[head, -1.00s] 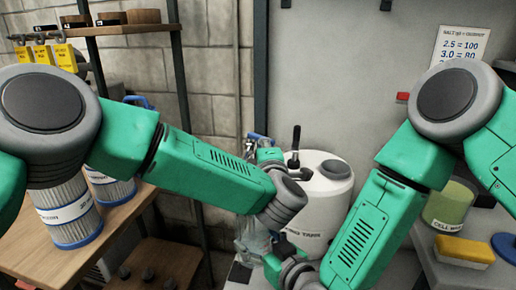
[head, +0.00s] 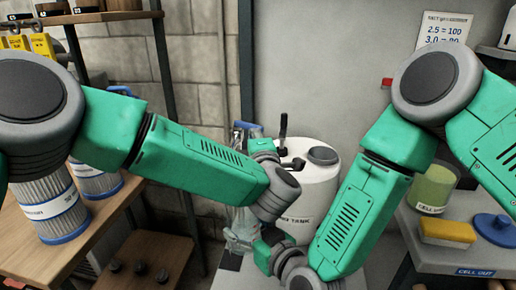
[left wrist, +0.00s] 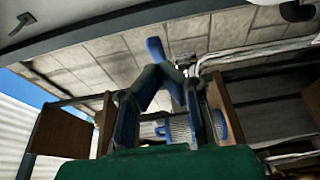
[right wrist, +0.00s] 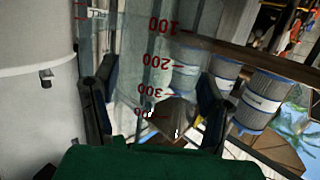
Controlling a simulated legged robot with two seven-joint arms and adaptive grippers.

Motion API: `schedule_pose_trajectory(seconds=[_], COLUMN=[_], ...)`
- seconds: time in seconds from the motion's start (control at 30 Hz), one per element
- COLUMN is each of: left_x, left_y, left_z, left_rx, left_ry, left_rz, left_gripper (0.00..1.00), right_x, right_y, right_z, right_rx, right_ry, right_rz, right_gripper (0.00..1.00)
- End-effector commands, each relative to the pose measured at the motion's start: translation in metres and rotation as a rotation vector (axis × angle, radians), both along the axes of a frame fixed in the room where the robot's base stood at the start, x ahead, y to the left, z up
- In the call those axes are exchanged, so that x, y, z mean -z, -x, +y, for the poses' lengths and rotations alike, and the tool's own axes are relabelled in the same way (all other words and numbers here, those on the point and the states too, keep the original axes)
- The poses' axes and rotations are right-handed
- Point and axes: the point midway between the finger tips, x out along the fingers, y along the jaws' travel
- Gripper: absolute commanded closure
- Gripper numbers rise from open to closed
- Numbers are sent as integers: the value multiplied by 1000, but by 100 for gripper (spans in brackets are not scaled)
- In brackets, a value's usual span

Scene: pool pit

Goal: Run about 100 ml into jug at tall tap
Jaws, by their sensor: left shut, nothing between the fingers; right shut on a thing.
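The clear jug (head: 242,230) is partly hidden behind my arms in the head view. The right wrist view shows its wall with red marks (right wrist: 160,60) from 100 downward. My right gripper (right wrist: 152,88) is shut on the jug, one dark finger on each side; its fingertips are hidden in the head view. A blue lever (head: 252,129), apparently the tall tap's, stands above the jug. My left gripper (left wrist: 160,78) is shut and empty, its fingertips close to the blue lever (left wrist: 155,48). Contact is unclear. I cannot tell the water level or whether water runs.
A white tank (head: 318,185) with a dark cap stands right of the jug. A yellow sponge (head: 447,232), a green-filled container (head: 434,188) and a blue lid (head: 495,229) are on the right counter. Filter cartridges (head: 52,208) stand on the left wooden bench.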

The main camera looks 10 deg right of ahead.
Motion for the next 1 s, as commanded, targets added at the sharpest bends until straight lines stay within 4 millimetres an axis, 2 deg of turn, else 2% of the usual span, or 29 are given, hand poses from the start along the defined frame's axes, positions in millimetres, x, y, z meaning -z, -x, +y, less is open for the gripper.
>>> schedule_pose_trajectory(seconds=[0.3,0.5,0.53,0.57,0.63,0.9,1.0], left_x=[0,1,1,1,1,1,1], left_y=[67,95,97,99,102,103,105], left_z=[-3,-4,-4,-4,-4,-3,-5], left_rx=[4,3,2,2,2,1,7], left_ry=[-2,-2,-2,-1,-1,-1,0], left_rz=[1,1,1,0,1,1,3], left_gripper=[100,100,100,100,100,100,100], right_x=[0,0,0,0,0,0,-1], right_y=[0,0,-1,-1,-6,-59,-70], right_z=[0,0,0,0,3,30,35], right_rx=[0,0,0,0,0,1,2], right_ry=[0,0,0,0,-1,-1,0], right_rz=[-1,0,-1,-1,-2,-3,-3], right_gripper=[65,65,65,69,70,70,70])
